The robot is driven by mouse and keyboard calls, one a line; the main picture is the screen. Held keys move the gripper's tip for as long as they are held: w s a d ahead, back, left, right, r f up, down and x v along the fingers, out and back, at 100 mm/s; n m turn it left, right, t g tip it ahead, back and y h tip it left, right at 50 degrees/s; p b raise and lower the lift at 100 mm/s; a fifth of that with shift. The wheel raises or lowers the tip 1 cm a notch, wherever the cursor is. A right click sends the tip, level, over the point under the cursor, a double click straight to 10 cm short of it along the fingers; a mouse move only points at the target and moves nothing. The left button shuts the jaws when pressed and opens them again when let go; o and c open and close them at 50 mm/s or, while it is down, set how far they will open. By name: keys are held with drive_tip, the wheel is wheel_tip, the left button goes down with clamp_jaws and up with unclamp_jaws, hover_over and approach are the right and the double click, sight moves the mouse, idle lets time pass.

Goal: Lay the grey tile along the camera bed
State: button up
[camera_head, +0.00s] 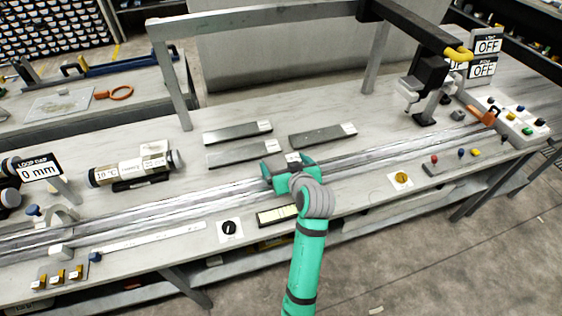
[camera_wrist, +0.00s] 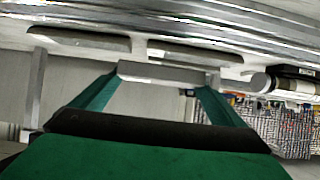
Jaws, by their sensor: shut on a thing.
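My gripper (camera_head: 287,165) is over the middle of the bench, at the long metal track. It is shut on a grey tile (camera_wrist: 160,72), which spans the space between the fingers in the wrist view. In the head view only a small grey part of this tile (camera_head: 283,159) shows; the fingers hide the rest. I cannot tell whether it touches the track. The shiny double-railed track (camera_head: 140,216) runs the bench's length, and it also shows in the wrist view (camera_wrist: 200,22). I cannot tell which part is the camera bed.
Three dark labelled slabs (camera_head: 237,132), (camera_head: 239,153), (camera_head: 323,135) lie behind the track. A camera-like device (camera_head: 430,85) is at right, under a dark beam. A black knob (camera_head: 230,228) and a framed strip (camera_head: 276,214) lie in front.

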drive_tip(key=shift+f, duration=3.05)
drive_tip(key=shift+f, duration=0.15)
drive_tip(key=o, duration=0.8)
drive_tip(key=shift+r, duration=4.45)
drive_tip(key=shift+w, duration=0.1)
